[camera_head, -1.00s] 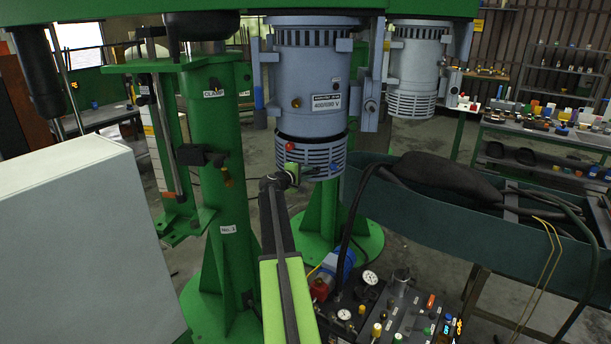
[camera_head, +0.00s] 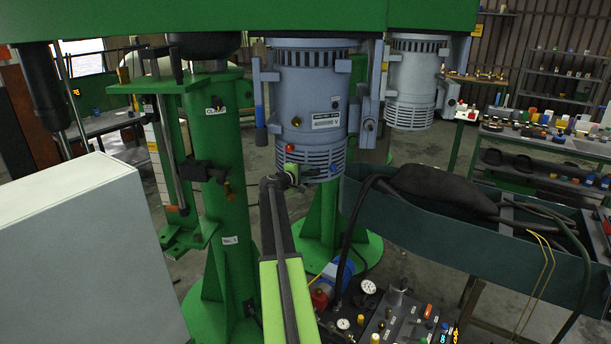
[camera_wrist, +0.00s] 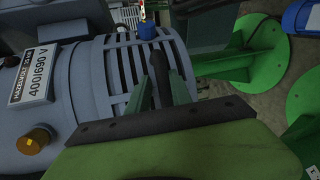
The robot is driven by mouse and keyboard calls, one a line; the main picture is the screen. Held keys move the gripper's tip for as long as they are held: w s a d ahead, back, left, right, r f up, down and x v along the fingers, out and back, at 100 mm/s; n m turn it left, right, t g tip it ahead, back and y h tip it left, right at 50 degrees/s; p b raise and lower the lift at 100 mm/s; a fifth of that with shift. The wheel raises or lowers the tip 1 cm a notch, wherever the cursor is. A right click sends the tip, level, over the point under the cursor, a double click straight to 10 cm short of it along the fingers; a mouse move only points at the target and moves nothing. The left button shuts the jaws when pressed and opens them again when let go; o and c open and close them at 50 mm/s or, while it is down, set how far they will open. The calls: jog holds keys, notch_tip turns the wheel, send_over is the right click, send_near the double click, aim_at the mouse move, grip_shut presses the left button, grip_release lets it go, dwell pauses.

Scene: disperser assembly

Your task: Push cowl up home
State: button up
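The cowl (camera_head: 318,161) is a grey-blue slotted ring at the bottom of the grey-blue hanging motor (camera_head: 310,85). I see no dark gap between the two in the head view. In the wrist view the slotted cowl (camera_wrist: 120,68) sits against the motor body (camera_wrist: 75,85) with its 400/690 V plate. A red knob (camera_head: 290,148) and a blue knob (camera_wrist: 147,30) are on the cowl. My gripper (camera_head: 291,172) is at the cowl's lower left side.
A green column (camera_head: 225,180) stands at the left, close to my arm. A second motor (camera_head: 412,85) hangs at the right. A dark green trough (camera_head: 470,225) with hoses and a panel with gauges (camera_head: 368,287) lie at lower right. A grey box (camera_head: 85,260) fills the lower left.

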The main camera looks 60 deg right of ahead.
jog(key=p+v, duration=0.3)
jog(key=v, duration=1.4)
jog(key=shift+a+p, duration=0.25)
jog(key=shift+p, duration=0.1)
jog(key=shift+r, duration=0.1)
